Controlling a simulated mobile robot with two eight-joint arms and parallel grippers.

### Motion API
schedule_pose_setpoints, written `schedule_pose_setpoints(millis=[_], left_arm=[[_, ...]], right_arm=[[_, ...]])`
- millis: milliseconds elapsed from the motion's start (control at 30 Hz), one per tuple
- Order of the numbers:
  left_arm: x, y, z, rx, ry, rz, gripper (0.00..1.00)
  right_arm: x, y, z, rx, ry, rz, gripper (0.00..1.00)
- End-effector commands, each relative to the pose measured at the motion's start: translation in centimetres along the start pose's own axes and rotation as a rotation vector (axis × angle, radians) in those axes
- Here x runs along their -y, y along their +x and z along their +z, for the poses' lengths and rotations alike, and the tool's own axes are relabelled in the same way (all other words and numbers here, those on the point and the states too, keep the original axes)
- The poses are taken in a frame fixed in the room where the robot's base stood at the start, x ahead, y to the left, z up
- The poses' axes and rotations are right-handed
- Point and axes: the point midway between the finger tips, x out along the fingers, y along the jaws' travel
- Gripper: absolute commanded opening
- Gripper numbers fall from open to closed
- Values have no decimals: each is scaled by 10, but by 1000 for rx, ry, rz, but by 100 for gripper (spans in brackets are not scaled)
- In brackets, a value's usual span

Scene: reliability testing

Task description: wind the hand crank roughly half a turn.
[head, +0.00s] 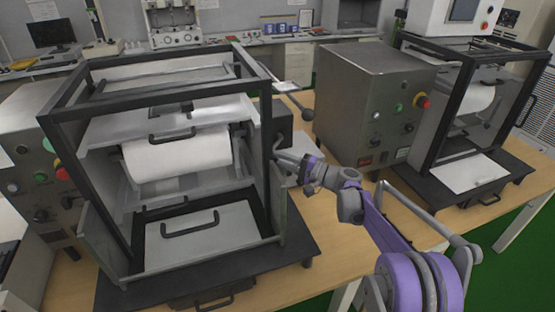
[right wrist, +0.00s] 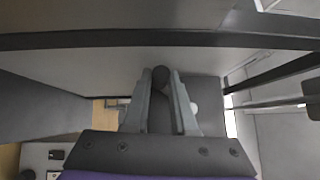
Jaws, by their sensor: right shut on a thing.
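The hand crank is on the right side of the left black-framed machine (head: 268,130). Its dark, rounded handle (right wrist: 160,76) stands between the two grey fingers of my right gripper (right wrist: 160,104) in the right wrist view. The gripper is shut on this handle. In the head view my right gripper (head: 292,160) reaches the machine's right side from the right, and the handle is mostly hidden by the fingers and frame. The crank's arm and its angle cannot be made out clearly. My left gripper is not in view.
The machine holds a white roll (head: 178,155) inside its frame. A thin dark-ended lever (head: 293,101) sticks out behind it. A grey control box (head: 362,105) and a second framed machine (head: 480,115) stand to the right. Bare wooden table (head: 335,220) lies between.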

Motion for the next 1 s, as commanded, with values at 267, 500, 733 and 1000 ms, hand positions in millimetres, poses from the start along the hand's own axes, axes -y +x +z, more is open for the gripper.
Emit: schedule_pose_setpoints(millis=[267, 500, 733, 1000], left_arm=[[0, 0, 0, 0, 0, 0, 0], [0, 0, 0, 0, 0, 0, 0], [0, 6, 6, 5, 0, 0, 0], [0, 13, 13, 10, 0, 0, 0]], right_arm=[[0, 0, 0, 0, -1, 0, 54], [0, -2, 0, -1, -1, 1, 54], [-1, -33, -1, -5, -1, 1, 54], [-2, -86, -1, -3, -1, 1, 54]])
